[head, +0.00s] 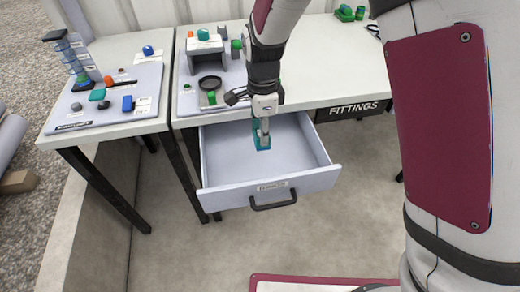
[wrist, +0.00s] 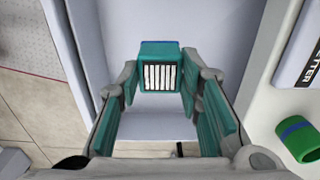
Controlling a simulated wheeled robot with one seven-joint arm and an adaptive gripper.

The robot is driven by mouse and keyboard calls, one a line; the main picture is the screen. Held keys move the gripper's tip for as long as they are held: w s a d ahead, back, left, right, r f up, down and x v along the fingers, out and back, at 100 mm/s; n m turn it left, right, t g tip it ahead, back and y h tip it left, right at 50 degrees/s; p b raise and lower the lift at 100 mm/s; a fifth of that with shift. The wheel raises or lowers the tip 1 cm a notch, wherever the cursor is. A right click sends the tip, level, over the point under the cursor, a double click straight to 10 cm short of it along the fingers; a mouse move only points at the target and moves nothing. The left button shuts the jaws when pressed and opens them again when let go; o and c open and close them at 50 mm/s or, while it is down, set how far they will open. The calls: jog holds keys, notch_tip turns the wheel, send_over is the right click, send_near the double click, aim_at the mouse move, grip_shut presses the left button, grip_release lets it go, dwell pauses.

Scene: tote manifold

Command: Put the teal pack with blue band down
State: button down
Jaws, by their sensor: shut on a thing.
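The teal pack (wrist: 159,62) with a blue band along its far edge and a striped white label is between the fingers of my gripper (wrist: 160,82). In the head view the pack (head: 262,141) hangs below my gripper (head: 262,128), over the inside of the open drawer (head: 223,170). The drawer floor around it is bare. I cannot tell whether the pack touches the drawer floor. My gripper is shut on the pack.
The drawer is pulled out under the white table (head: 310,88), beside a shut drawer marked FITTINGS (head: 352,110). A green cylinder with a blue band (wrist: 300,138) is at the right in the wrist view.

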notch_tip(320, 180, down, 8)
jog(key=shift+f+b, duration=0.1)
jog(key=shift+b, duration=0.6)
jog(key=shift+f, duration=0.15)
jog(key=c, duration=1.1)
grip_release()
notch_tip(320, 180, up, 12)
jog(key=shift+r+p, duration=0.15)
jog(key=shift+p, duration=1.05)
